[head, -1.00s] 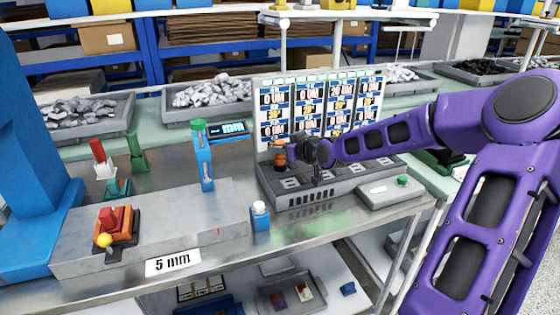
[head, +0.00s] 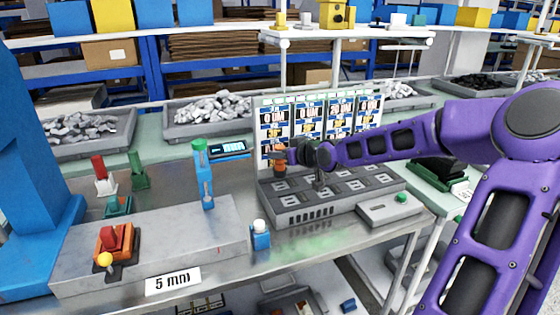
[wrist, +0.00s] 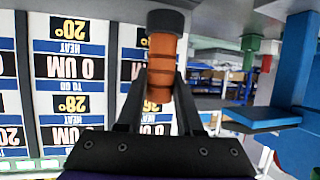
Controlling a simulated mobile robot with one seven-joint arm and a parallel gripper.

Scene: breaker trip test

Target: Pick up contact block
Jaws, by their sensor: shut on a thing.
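The contact block is most likely the orange cylinder with dark rings and a dark end cap (wrist: 162,62) in the wrist view. It also shows as a small orange piece (head: 280,162) in the head view, in front of the display board. My gripper (wrist: 158,92) is shut on it, with the black fingers on either side of its lower part in the wrist view. In the head view my gripper (head: 287,154) is above the left back of the grey slotted unit (head: 310,212). Its fingers partly hide the orange piece there.
A display board (head: 345,120) stands close behind my gripper. A grey box with a green button (head: 385,212) is at the unit's right. A blue post with a green top (head: 204,180) and a metal block labelled 5 mm (head: 200,235) are on the left.

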